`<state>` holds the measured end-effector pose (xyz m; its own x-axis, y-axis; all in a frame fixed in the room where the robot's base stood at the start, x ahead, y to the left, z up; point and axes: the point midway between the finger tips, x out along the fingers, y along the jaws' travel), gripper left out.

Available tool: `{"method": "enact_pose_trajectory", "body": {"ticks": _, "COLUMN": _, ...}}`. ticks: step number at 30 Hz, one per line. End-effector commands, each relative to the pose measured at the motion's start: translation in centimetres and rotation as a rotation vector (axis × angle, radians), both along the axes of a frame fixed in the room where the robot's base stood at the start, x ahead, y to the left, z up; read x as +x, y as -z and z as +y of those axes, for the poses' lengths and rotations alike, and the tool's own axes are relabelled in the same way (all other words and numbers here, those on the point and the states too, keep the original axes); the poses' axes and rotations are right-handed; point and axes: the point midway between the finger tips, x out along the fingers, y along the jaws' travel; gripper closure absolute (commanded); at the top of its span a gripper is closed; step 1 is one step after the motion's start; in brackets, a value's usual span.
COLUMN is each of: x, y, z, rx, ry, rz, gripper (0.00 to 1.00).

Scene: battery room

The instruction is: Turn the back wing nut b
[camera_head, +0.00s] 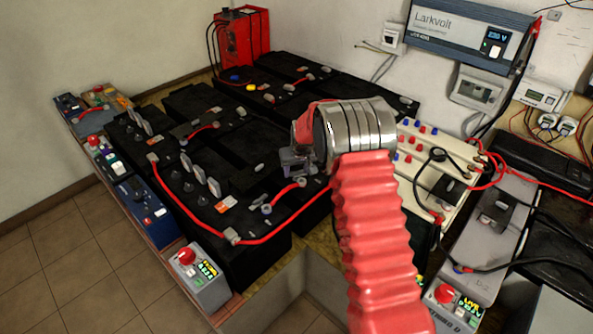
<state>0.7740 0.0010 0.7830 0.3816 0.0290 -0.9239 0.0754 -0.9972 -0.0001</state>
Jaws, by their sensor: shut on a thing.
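My gripper (296,162) is a small grey piece at the end of my red ribbed arm with metal bands. It is low over the black batteries, right of the middle of the bank. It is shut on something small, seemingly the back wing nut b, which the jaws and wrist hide. The black batteries (208,148) stand in rows. Several pale upright tabs, which look like caps or wing nuts, show on them, one of them at the left (187,162).
A red box (241,36) stands at the back. Grey boxes with red knobs stand at the front left (200,275) and front right (455,308). A white terminal panel (410,165) is right of my arm.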

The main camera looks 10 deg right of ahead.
Motion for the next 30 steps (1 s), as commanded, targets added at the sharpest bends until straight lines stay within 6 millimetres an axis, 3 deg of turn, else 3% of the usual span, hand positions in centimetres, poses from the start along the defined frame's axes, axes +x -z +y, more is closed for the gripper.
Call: {"method": "enact_pose_trajectory", "body": {"ticks": 30, "x": 0.18, "y": 0.07, "z": -0.67, "rx": 0.0, "ry": -0.522, "rz": 0.001, "gripper": 0.76}}
